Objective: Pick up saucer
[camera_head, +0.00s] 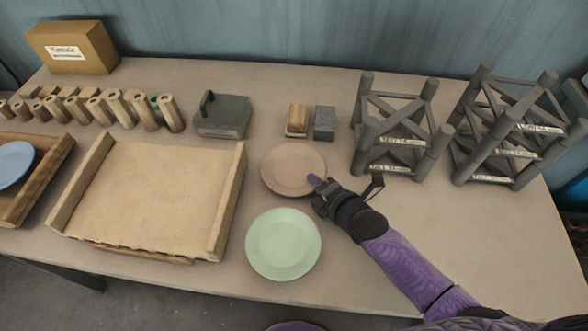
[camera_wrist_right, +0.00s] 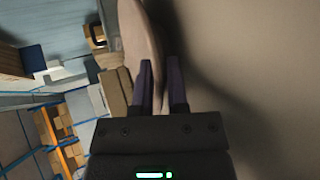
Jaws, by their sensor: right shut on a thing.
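A pinkish-beige saucer (camera_head: 290,168) is near the middle of the table, behind a pale green plate (camera_head: 283,244). My right gripper (camera_head: 318,186) is at the saucer's right front edge and shut on its rim. In the right wrist view the saucer (camera_wrist_right: 142,42) appears edge-on, its rim between the two purple fingers of the gripper (camera_wrist_right: 160,75). Whether the saucer still touches the table is hard to tell. My left gripper is not in view.
Grey racks (camera_head: 393,130) (camera_head: 508,135) stand at the back right. A wooden tray (camera_head: 150,190) lies to the left, with a grey handled block (camera_head: 222,117) behind it. Two small blocks (camera_head: 297,120) (camera_head: 325,123) stand behind the saucer. The front right tabletop is clear.

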